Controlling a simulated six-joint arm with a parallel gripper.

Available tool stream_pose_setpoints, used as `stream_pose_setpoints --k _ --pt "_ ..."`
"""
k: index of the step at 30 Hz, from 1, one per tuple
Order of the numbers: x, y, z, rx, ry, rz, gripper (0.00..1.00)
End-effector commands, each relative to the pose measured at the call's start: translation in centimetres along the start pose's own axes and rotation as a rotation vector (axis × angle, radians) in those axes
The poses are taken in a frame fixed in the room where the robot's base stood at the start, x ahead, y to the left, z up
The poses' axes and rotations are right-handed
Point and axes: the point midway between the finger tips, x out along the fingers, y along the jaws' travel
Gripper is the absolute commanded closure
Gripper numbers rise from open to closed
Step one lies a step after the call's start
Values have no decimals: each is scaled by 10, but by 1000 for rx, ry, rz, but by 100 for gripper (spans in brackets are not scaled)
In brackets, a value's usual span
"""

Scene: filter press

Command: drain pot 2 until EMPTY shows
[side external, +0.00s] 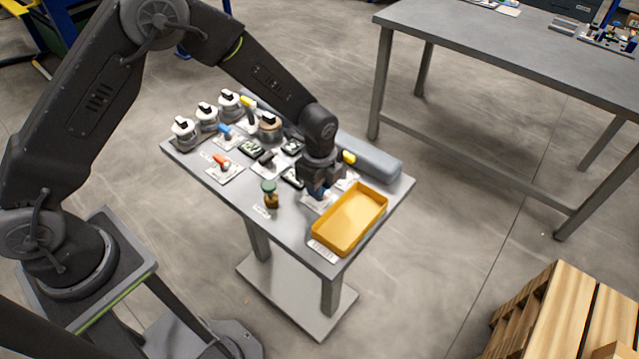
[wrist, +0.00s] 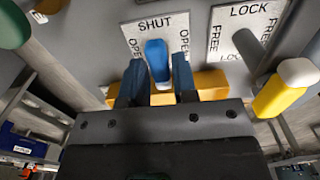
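My gripper (side external: 318,192) is low over the front right of the bench, beside the yellow tray. In the wrist view my gripper (wrist: 157,80) has its two fingers apart, one on each side of a blue lever (wrist: 157,58), with gaps showing between. The lever stands on a white plate (wrist: 135,38) marked SHUT at the top and OPEN on both sides; the lever points along the SHUT line. Several pots with black handles, one of them here (side external: 207,117), stand at the back left. I cannot tell which is pot 2. No EMPTY sign is readable.
A yellow lever (wrist: 278,90) by a LOCK/FREE plate (wrist: 245,25) is close right of my gripper. The yellow tray (side external: 348,218) is at the bench's front right. A green-topped bottle (side external: 270,195), red lever (side external: 222,161) and other blue lever (side external: 225,130) stand to the left.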

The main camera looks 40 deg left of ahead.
Motion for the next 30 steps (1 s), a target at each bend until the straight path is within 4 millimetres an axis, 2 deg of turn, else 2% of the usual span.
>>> stream_pose_setpoints --k 1,8,20,30 --pt "0 0 0 0 0 0 78" --pt "0 0 0 0 0 0 100" --pt "0 0 0 -58 1 0 100" --pt "0 0 0 -308 2 1 100"
